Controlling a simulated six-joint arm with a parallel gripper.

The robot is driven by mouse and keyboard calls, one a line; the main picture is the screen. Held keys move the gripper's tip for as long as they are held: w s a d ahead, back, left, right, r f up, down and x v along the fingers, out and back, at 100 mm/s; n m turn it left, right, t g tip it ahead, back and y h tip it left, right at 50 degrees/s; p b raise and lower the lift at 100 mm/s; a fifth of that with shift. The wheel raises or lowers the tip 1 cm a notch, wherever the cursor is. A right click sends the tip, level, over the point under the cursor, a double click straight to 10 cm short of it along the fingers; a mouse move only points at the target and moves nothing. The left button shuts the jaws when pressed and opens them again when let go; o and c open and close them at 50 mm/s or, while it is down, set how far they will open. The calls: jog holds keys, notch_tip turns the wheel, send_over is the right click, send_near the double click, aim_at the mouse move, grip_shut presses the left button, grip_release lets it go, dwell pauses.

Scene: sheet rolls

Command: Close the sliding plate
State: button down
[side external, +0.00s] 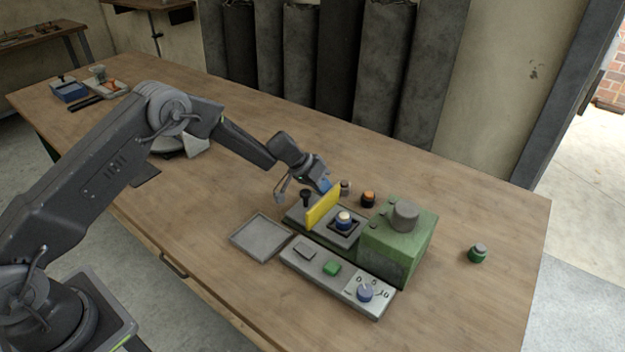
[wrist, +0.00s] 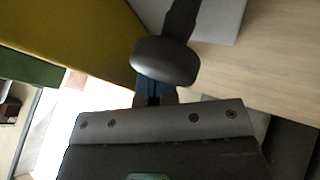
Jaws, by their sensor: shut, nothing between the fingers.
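The sliding plate appears to be the upright yellow plate (side external: 323,209) on the grey bed of a green-based machine; it fills the upper left of the wrist view (wrist: 75,40). A black round-headed knob (side external: 305,195) stands on a stem just left of it and shows large in the wrist view (wrist: 165,62). Right of the plate, a dark part with a cream top (side external: 344,219) sits in a square black seat, apart from the plate. My gripper (wrist: 154,98) is shut and empty, close by the knob, which partly covers its fingertips. Whether they touch is unclear.
A green housing (side external: 396,245) with a grey cylinder on top closes the right end of the bed. In front are a control panel (side external: 310,267) with a green button and dial, and a flat grey tray (side external: 262,240). Small capped parts (side external: 368,199) stand behind.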

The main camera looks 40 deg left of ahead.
jog(key=shift+d, duration=0.35)
jog(key=d, duration=1.4)
jog(key=shift+d, duration=0.2)
jog(key=shift+s+d, duration=0.1)
